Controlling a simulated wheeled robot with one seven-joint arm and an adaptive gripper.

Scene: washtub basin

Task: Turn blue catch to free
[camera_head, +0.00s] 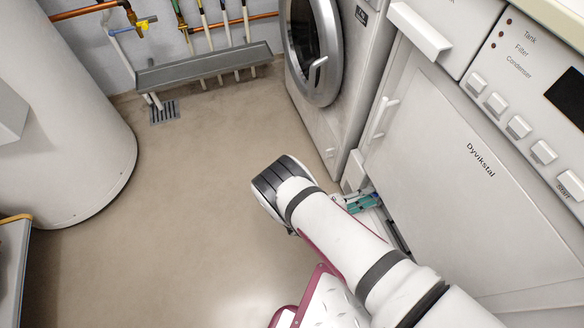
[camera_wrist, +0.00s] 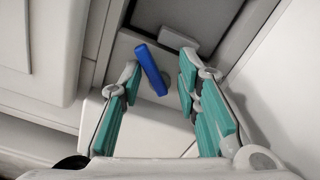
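The blue catch (camera_wrist: 152,68) shows in the wrist view as a short blue bar, tilted, with its upper end toward the left. It sits on a grey-white surface inside a recess low on the appliance. My gripper (camera_wrist: 160,82) is open, with its teal-padded fingers to the left and right of the catch. The left fingertip looks close to the bar; I cannot tell whether it touches. In the head view my gripper (camera_head: 362,203) is partly hidden behind my wrist at the foot of the dryer, and the catch is hidden.
The white dryer front (camera_head: 455,165) stands at right, with buttons above. A washing machine (camera_head: 335,90) with a round door stands behind it. A white tank (camera_head: 60,120) is at left, and a grey trough (camera_head: 205,66) hangs on the back wall. The middle floor (camera_head: 190,185) is clear.

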